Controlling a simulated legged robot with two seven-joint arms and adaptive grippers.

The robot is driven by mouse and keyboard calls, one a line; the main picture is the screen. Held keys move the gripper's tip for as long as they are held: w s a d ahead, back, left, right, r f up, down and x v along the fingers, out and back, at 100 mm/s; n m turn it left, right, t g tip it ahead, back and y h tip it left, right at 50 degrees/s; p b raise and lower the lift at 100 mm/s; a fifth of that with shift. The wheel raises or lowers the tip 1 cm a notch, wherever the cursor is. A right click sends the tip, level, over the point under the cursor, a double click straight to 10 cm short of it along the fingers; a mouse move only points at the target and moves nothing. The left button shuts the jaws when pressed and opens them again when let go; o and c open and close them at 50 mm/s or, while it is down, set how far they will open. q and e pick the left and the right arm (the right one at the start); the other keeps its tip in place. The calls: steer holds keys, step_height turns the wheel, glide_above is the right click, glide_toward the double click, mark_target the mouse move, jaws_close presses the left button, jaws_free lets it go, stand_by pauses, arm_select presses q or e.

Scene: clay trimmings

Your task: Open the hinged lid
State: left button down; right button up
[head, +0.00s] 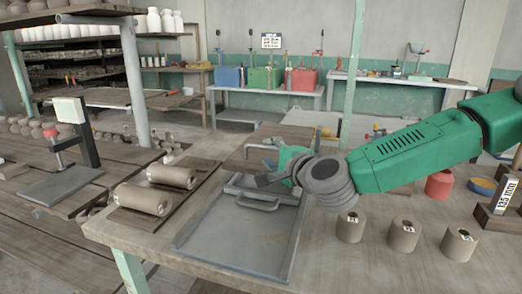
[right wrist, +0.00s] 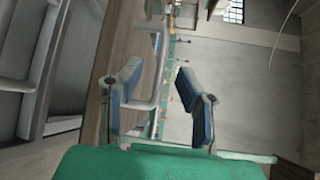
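A brown board-like lid (head: 243,157) with a grey bar handle (head: 262,147) lies at the back of the worktable, beyond a shallow grey metal tray (head: 225,240). The lid looks about level; its hinge is not visible. My right gripper (head: 272,164) is at the lid's near side, close to the handle. In the right wrist view my right gripper (right wrist: 160,105) has its two blue-padded fingers wide apart. The grey handle (right wrist: 155,70) shows between them, nearer the left finger; I cannot tell whether they touch. My left gripper is not in view.
A grey handle (head: 258,205) sits at the tray's far end. Two clay cylinders (head: 143,198) lie on a board at left. Three labelled clay cylinders (head: 402,236) stand at right, near a red pot (head: 439,185). A stand (head: 75,140) is at far left.

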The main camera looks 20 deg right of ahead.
mark_target(263, 148)
steer(key=w, duration=0.4)
steer(key=shift+w+d+f, duration=0.25)
steer(key=shift+f, duration=0.15)
steer(key=shift+w+d, duration=0.2)
steer(key=shift+d, duration=0.05)
steer(key=shift+a, duration=0.75)
jaws_close()
